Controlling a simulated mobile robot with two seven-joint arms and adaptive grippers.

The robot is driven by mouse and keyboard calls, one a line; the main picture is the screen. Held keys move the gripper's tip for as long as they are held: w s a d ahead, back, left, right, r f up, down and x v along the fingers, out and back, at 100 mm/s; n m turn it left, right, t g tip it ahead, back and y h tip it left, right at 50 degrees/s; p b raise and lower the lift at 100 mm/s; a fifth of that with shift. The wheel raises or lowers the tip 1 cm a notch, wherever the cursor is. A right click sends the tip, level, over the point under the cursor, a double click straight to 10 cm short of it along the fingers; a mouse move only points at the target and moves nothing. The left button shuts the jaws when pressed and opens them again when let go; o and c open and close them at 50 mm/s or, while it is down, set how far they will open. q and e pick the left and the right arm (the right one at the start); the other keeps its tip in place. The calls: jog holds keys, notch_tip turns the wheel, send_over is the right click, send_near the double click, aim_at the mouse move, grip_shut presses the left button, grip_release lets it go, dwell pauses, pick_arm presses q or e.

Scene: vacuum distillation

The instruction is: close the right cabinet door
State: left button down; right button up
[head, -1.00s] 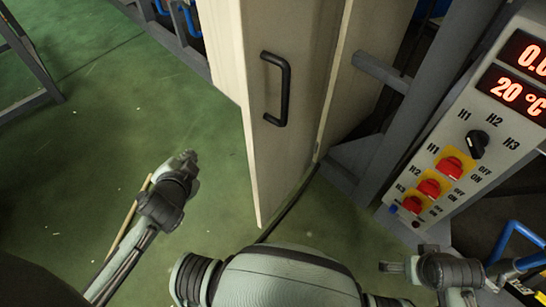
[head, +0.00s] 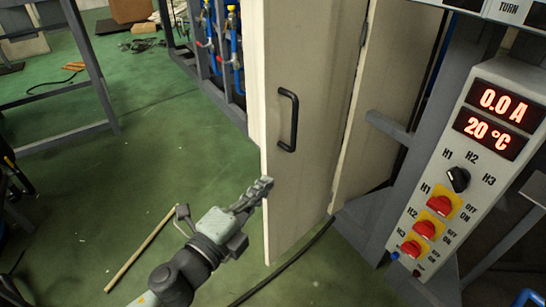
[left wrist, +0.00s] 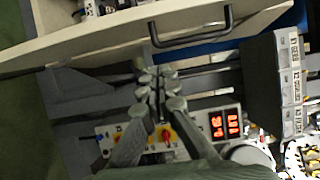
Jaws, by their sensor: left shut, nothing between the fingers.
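The cabinet door (head: 305,190) is a pale beige panel with a black bar handle (head: 289,120). It stands swung open, its free edge toward me. My left gripper (head: 265,186) is shut and empty, at the door's left edge below the handle; I cannot tell whether it touches. In the left wrist view the shut fingers (left wrist: 157,76) show below the door's pale edge (left wrist: 100,38) and its handle (left wrist: 190,36). My right gripper is not in view.
A control panel (head: 465,165) with red displays and switches stands right of the door, on a grey metal frame (head: 455,70). Another pale panel (head: 375,100) is behind the door. A wooden stick (head: 140,250) lies on the open green floor at left.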

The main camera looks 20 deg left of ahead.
pick_arm(q)
jog(key=p, duration=0.2)
send_near(281, 144)
jog(key=w+d, duration=0.4)
jog(key=d, duration=0.1)
jog(key=a, duration=0.1)
jog(key=w+a, duration=0.1)
jog(key=shift+w+a, duration=0.45)
jog(key=shift+a, duration=0.25)
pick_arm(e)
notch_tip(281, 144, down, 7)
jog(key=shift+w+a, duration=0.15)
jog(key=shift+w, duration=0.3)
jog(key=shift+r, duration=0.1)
